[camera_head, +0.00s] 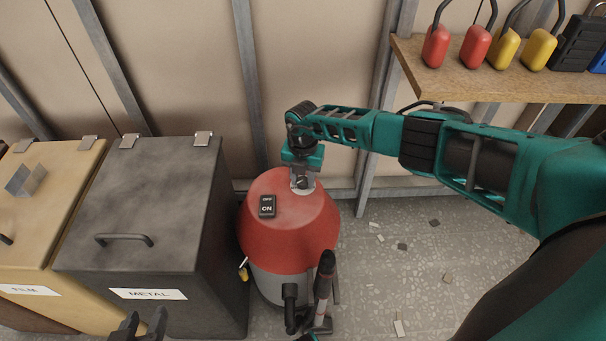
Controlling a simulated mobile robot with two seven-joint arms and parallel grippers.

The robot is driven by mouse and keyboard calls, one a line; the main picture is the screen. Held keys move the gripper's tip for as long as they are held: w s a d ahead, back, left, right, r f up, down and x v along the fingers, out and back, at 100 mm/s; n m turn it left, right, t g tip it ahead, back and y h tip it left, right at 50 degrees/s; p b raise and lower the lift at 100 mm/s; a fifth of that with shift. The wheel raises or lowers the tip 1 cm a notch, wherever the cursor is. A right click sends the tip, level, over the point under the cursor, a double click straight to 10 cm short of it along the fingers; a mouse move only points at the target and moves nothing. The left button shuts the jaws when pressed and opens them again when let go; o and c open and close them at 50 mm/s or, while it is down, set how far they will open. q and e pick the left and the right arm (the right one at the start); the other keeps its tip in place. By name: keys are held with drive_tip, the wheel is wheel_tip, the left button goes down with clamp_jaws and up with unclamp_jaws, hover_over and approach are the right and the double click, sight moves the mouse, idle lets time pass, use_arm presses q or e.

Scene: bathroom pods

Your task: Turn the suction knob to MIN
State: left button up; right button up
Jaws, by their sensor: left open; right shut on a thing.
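A red vacuum cleaner (300,235) with a grey lower body stands on the floor in the middle of the view. An OFF/ON switch (267,206) sits on the left of its red top. My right gripper (303,183) points down onto the back part of the top and is shut on a small dark knob there. The gripper hides most of the knob, and I cannot read any MIN mark or the knob's setting. My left gripper (139,325) is open at the bottom left, in front of the metal bin and apart from the vacuum.
A dark bin labelled METAL (150,215) stands close left of the vacuum, with a tan bin (45,200) beside it. A hose and nozzle (324,285) stand at the vacuum's front. A wooden shelf (480,85) with padlocks is upper right. Scraps litter the floor.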

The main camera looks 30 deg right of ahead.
use_arm(q)
drive_tip(key=shift+w+r, duration=0.1)
idle(0.3)
use_arm(e)
drive_tip(key=o, duration=1)
use_arm(q)
drive_tip(key=shift+a, duration=0.1)
use_arm(e)
drive_tip(key=shift+o, duration=0.2)
wheel_tip(320, 180, up, 9)
drive_tip(key=p, duration=0.4)
drive_tip(key=shift+f, duration=0.2)
use_arm(q)
drive_tip(key=shift+s+a+r+p, duration=0.2)
drive_tip(key=shift+r, duration=0.55)
drive_tip(key=shift+s+a+r+p, duration=0.15)
drive_tip(key=shift+s+r+p, duration=0.05)
drive_tip(key=shift+r, duration=0.55)
use_arm(e)
wheel_tip(320, 180, up, 4)
hover_over(303, 180)
drive_tip(key=shift+r, duration=0.15)
